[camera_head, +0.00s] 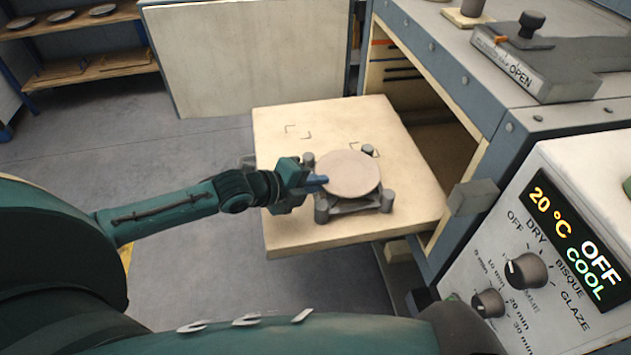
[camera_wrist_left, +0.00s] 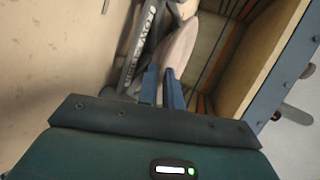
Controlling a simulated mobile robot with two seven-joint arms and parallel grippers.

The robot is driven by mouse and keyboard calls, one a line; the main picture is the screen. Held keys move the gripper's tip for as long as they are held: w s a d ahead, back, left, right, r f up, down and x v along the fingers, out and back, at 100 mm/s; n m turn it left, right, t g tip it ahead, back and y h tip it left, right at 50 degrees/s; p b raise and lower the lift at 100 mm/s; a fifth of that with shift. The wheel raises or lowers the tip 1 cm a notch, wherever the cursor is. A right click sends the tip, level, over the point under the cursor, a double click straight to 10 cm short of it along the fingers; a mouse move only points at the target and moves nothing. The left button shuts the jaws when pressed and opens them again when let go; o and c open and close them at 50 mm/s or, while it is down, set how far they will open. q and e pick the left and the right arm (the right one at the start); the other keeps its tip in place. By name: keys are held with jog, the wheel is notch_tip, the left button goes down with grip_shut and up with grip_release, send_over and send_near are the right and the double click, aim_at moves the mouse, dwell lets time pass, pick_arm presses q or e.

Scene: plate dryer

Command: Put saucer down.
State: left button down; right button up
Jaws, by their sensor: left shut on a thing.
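The saucer (camera_head: 347,173) is a round, flat, pinkish-beige disc. It lies level at or just above a grey stand with several posts (camera_head: 352,206) on the pale board; I cannot tell whether it rests on the stand. My left gripper (camera_head: 319,181) is shut on the saucer's left rim. In the left wrist view the blue fingers (camera_wrist_left: 163,88) meet the saucer's edge (camera_wrist_left: 178,50), and the grey stand (camera_wrist_left: 143,50) shows beside it. My right gripper is not in view.
The pale board (camera_head: 290,232) extends from the open dryer (camera_head: 450,75). The dryer's control panel (camera_head: 570,240) reads 20 °C, OFF and COOL. A shelf with several plates (camera_head: 62,17) stands at the back left. A large pale panel (camera_head: 250,60) stands behind the board.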

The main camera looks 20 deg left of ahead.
pick_arm(q)
jog(key=c, duration=2)
grip_release()
jog(key=shift+f, duration=0.1)
jog(key=o, duration=0.4)
jog(key=shift+o, duration=0.2)
jog(key=v, duration=1.2)
jog(key=shift+d, duration=0.1)
